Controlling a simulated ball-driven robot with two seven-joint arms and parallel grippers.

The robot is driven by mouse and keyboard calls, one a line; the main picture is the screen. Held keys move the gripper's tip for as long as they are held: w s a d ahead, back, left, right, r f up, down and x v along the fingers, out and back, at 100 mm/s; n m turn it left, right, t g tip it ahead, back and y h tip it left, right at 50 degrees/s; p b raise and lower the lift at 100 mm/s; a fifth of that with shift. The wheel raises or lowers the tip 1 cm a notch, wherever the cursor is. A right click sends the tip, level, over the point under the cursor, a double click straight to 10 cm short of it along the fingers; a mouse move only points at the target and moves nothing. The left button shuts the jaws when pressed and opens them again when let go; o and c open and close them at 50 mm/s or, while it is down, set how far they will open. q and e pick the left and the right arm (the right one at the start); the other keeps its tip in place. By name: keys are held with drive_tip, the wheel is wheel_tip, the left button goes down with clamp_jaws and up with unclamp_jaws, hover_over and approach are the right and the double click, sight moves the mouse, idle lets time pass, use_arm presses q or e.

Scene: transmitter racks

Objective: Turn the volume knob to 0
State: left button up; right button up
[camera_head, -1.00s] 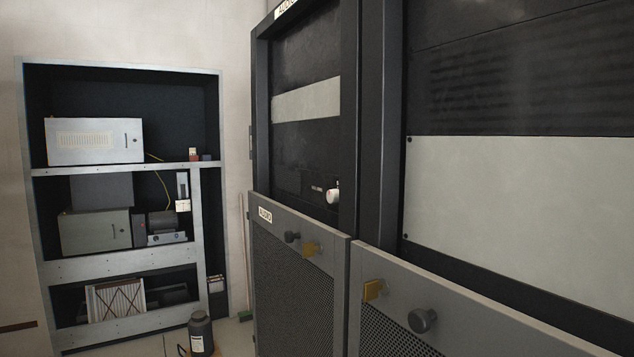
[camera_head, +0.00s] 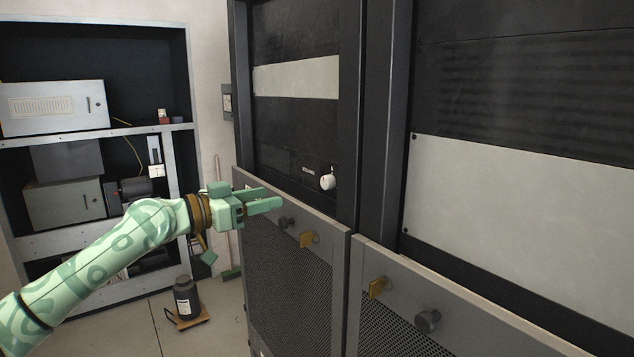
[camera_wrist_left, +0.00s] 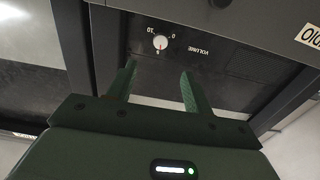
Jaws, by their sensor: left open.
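The volume knob (camera_head: 327,182) is a small white round knob on the dark panel of the left rack. A small light label strip sits to its left. In the left wrist view the knob (camera_wrist_left: 160,42) shows upside down beside the word VOLUME, with scale numbers around it that include 0 and 10. My left gripper (camera_head: 266,198) is open and empty, to the left of the knob and slightly lower, apart from it. In the left wrist view its two green fingers (camera_wrist_left: 158,82) point toward the panel, with the knob beyond them. My right gripper is not in view.
Below the knob, mesh doors carry a dark round handle (camera_head: 286,223) and a yellow latch (camera_head: 308,240). A second rack (camera_head: 520,200) stands at right. A metal shelf (camera_head: 90,140) with equipment is behind my arm.

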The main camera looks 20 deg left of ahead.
sight(324, 184)
use_arm(q)
drive_tip(key=p+x, duration=0.3)
drive_tip(key=x, duration=1)
drive_tip(key=shift+w+r+p, duration=0.1)
drive_tip(key=shift+p, duration=0.2)
drive_tip(key=shift+w+d, duration=0.25)
drive_tip(key=shift+w, duration=0.2)
drive_tip(key=c, duration=0.9)
drive_tip(key=shift+c, duration=0.3)
